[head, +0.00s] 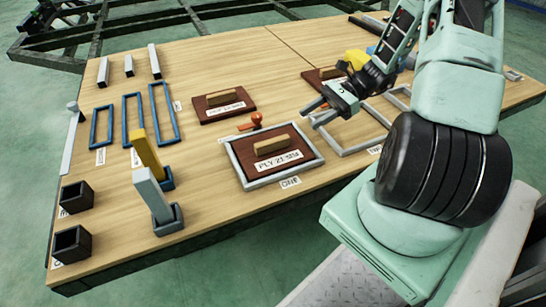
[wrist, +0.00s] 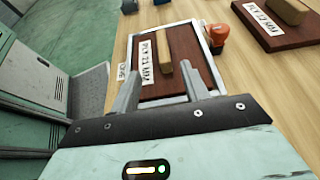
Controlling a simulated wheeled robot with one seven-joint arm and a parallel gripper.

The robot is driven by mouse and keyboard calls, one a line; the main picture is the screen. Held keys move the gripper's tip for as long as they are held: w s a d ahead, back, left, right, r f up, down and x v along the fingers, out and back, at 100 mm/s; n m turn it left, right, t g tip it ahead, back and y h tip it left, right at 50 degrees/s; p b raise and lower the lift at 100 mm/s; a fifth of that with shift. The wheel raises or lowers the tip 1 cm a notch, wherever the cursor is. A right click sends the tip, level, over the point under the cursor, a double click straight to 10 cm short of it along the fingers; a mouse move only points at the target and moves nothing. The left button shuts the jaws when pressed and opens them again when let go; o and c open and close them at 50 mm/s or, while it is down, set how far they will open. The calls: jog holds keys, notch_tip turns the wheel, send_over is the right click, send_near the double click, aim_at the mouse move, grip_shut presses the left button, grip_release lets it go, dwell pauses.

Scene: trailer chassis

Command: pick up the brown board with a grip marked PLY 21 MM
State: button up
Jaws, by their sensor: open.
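The brown board marked PLY 21 MM (head: 258,170) lies flat inside a grey frame (head: 240,172) labelled ONE, with a light wooden grip (head: 272,145) on top. In the wrist view the board (wrist: 180,48) and its upright-seen grip (wrist: 163,54) lie beyond my fingers. My gripper (head: 312,113) is open and empty, above the table to the right of the board and apart from it. In the wrist view its two fingers (wrist: 160,68) stand on either side of the grip in the picture, not touching it as far as I can see.
An orange-handled clamp (head: 256,119) sits at the frame's far edge, close to the board. Another brown board (head: 240,94) lies behind, and one (head: 312,76) near my arm. An empty grey frame (head: 345,150) lies right. Yellow (head: 146,152) and grey (head: 151,195) posts stand left.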

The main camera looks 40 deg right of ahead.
aim_at(277, 139)
jog(key=b+x, duration=0.3)
jog(key=x, duration=0.5)
jog(key=shift+f, duration=0.15)
jog(key=b+x, duration=0.4)
jog(key=x, duration=0.1)
jog(key=shift+w+d+f, duration=0.1)
jog(key=shift+w+f, duration=0.1)
jog(key=shift+f, duration=0.1)
jog(key=shift+r, duration=0.15)
grip_shut()
